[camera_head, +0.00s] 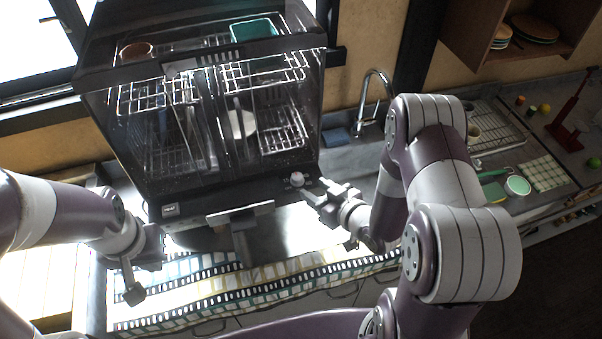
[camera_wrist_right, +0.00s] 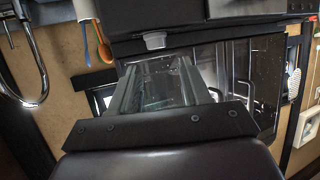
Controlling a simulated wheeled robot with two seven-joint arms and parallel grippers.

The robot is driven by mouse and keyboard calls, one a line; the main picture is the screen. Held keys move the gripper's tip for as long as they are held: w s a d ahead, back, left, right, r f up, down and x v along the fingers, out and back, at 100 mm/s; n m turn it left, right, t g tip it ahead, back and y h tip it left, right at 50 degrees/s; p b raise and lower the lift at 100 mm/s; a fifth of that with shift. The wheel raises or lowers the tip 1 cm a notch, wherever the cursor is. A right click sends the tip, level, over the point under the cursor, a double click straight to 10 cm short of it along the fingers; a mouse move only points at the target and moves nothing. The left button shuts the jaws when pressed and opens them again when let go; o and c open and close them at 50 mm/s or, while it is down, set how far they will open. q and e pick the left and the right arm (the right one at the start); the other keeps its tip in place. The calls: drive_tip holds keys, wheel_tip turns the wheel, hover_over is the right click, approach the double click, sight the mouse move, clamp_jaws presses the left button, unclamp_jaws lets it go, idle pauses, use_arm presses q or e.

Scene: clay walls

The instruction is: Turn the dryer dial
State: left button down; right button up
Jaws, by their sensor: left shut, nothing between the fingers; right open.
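The dryer (camera_head: 180,190) is a dark cabinet with clear doors on the counter. Its dial (camera_head: 297,179) is a small pale knob with a reddish mark, at the right end of the dark lower front panel. My right gripper (camera_head: 316,190) is open just right of and slightly below the dial. In the right wrist view the dial (camera_wrist_right: 154,41) shows just beyond the open fingertips of the right gripper (camera_wrist_right: 157,66), roughly between them; I see no contact. My left gripper (camera_head: 134,294) is shut and empty, low at the left, away from the dryer.
A faucet (camera_head: 374,95) stands right of the dryer, behind my right arm. A dish rack (camera_head: 500,125), a green-and-white cup (camera_head: 518,185) and a checked cloth (camera_head: 545,172) lie further right. A patterned towel (camera_head: 270,285) lies along the counter front.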

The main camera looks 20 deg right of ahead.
sight(298, 178)
drive_tip(key=x, duration=0.5)
drive_tip(key=p+x, duration=0.1)
drive_tip(key=x, duration=0.1)
drive_tip(key=shift+w+d+f, duration=0.15)
drive_tip(key=shift+w+d, duration=0.15)
drive_tip(key=shift+w, duration=0.05)
drive_tip(key=shift+w+a, duration=0.1)
drive_tip(key=shift+a, duration=0.1)
drive_tip(key=shift+c, duration=0.9)
drive_tip(key=shift+f, duration=0.1)
drive_tip(key=c, duration=0.6)
drive_tip(key=shift+o, duration=0.2)
drive_tip(key=shift+a+m+h, duration=0.1)
drive_tip(key=shift+m+h, duration=0.3)
drive_tip(key=shift+h, duration=0.1)
use_arm(q)
drive_tip(key=shift+w+d+r, duration=0.1)
drive_tip(key=shift+w+r, duration=0.35)
drive_tip(key=shift+r, duration=0.05)
use_arm(e)
drive_tip(key=shift+m+h, duration=0.4)
drive_tip(key=shift+h, duration=0.1)
